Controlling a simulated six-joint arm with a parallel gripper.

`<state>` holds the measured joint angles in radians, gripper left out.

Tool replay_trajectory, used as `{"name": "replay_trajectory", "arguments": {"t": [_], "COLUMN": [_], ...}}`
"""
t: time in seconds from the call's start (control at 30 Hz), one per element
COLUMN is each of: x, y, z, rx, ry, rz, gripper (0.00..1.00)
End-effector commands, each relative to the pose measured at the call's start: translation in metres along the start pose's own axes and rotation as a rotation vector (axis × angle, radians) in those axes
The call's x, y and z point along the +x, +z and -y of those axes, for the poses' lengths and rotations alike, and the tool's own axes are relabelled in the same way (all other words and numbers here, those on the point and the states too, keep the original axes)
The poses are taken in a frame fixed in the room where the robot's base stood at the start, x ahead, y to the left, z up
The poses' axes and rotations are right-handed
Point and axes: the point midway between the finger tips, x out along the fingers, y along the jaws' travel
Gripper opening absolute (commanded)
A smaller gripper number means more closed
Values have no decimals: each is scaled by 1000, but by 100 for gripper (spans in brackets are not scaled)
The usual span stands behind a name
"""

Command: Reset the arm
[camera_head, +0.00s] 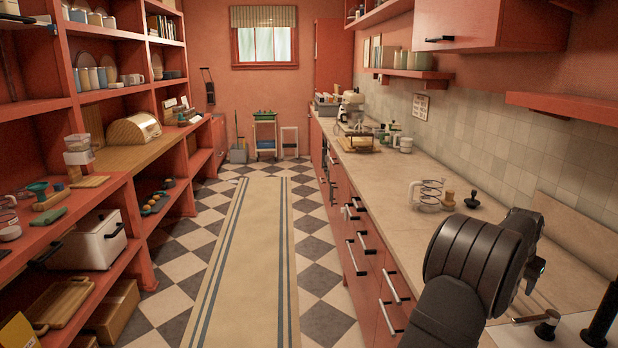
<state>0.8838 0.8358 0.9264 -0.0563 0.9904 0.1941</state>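My arm shows at the lower right, in front of and over the right-hand counter (400,180). Its dark grey rounded links are folded close to the camera. My gripper's fingers cannot be seen in this view, so whether they hold anything is hidden. No canister is clearly in the arm's reach in the picture. Several small canisters (94,78) stand on an upper shelf of the red shelving (120,185) at the left.
On the counter near my arm are a glass jug (429,193) and small dark items (472,200). A red shelf (565,106) juts out above the counter at right. The runner rug (250,250) is clear.

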Motion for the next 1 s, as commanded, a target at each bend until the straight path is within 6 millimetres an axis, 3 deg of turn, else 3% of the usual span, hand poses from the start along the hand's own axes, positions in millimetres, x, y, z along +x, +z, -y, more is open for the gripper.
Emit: {"name": "replay_trajectory", "arguments": {"t": [0.37,0.5,1.0], "x": [-46,-34,27], "y": [3,-13,-17], "z": [-63,-67,17], "rx": [3,78,79], "ry": [0,32,32], "rz": [-1,0,-1], "gripper": [59,59,59]}}
